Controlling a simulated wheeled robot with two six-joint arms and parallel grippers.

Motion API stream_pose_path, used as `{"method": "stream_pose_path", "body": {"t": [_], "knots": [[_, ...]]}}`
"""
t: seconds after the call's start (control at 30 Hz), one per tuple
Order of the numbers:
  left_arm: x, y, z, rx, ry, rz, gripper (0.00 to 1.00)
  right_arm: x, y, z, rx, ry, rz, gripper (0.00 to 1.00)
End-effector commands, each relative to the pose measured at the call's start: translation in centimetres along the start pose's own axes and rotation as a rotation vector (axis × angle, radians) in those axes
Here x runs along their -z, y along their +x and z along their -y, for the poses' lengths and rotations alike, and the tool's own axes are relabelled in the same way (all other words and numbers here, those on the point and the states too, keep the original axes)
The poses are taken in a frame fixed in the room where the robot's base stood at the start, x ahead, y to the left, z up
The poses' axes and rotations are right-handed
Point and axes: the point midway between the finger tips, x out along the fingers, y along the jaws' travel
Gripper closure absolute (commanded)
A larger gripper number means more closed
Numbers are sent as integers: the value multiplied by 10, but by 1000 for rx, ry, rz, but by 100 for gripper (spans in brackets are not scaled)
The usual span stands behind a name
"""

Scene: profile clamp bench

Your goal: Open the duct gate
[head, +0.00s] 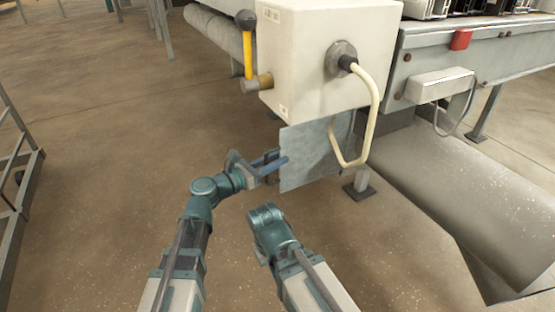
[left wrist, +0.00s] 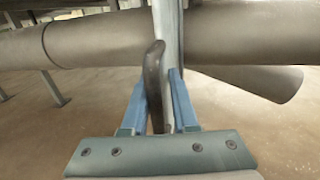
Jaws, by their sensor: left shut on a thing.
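The duct gate (head: 309,158) is a flat grey metal plate, standing upright below the white box. In the left wrist view its plate (left wrist: 168,35) is edge-on in front of a large grey duct. A dark curved handle (left wrist: 153,75) stands at the plate's edge. My left gripper (head: 279,165) is at the near left edge of the plate. In the left wrist view its blue fingers (left wrist: 160,88) are on either side of the handle, and it is shut on it. The exact contact is partly hidden. My right arm shows in the head view, but its gripper does not.
A white box (head: 320,60) with a yellow lever (head: 248,55) and a cream cable loop (head: 371,110) hangs above the gate. A big grey duct (head: 470,190) runs along the right. A metal rack (head: 20,180) stands at left. Open floor lies between.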

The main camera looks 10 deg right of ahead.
Motion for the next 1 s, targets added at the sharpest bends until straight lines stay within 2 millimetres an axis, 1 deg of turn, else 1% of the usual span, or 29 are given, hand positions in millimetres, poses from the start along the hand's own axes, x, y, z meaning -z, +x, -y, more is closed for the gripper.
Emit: {"method": "stream_pose_path", "body": {"t": [0.03,0.07,0.13,0.17,0.8,0.9,0.97,1.0], "knots": [[-1,0,-11,-26,-3,4,100,0,0,0,0,0,0,100],[-1,0,-11,-26,-3,4,69,0,0,0,0,0,0,100],[-1,0,-10,-24,-3,3,57,0,0,0,0,0,0,100],[-1,0,-10,-24,-2,3,54,0,0,0,0,0,0,100],[0,-1,-4,-15,0,1,54,0,0,0,0,0,0,100],[0,-8,-4,-16,0,1,54,0,0,0,0,0,0,100],[0,-17,-4,-18,0,1,54,0,0,0,0,0,0,100],[0,-24,-3,-18,0,1,54,0,0,0,0,0,0,100]]}}
